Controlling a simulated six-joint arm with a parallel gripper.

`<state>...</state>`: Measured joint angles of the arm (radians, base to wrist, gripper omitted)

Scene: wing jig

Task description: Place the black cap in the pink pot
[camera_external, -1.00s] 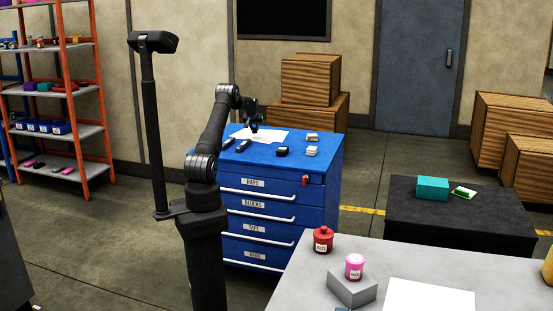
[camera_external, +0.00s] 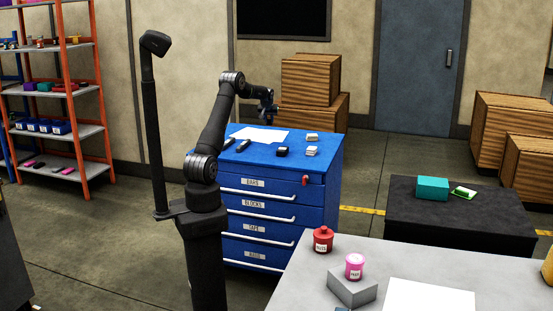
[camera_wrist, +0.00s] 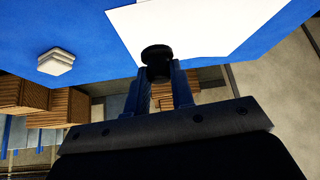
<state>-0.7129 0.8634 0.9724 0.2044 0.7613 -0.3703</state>
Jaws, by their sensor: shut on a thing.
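My gripper (camera_external: 268,108) is raised above the back of the blue cabinet. In the wrist view my gripper (camera_wrist: 158,86) is shut on the round black cap (camera_wrist: 157,54), which sits at the fingertips above the white sheet. The cap is too small to make out in the external view. The pink pot (camera_external: 355,268) stands on a grey block (camera_external: 352,290) on the light table at the lower right, well away from my gripper. It has a label on its front; I cannot tell its inside from this angle.
A red pot (camera_external: 323,240) stands beside the pink pot on the light table (camera_external: 300,285). The blue cabinet (camera_external: 315,165) holds a white sheet (camera_external: 262,135), black items and small pale blocks (camera_external: 311,151). A black table (camera_external: 420,215) with a teal box (camera_external: 433,189) stands to the right.

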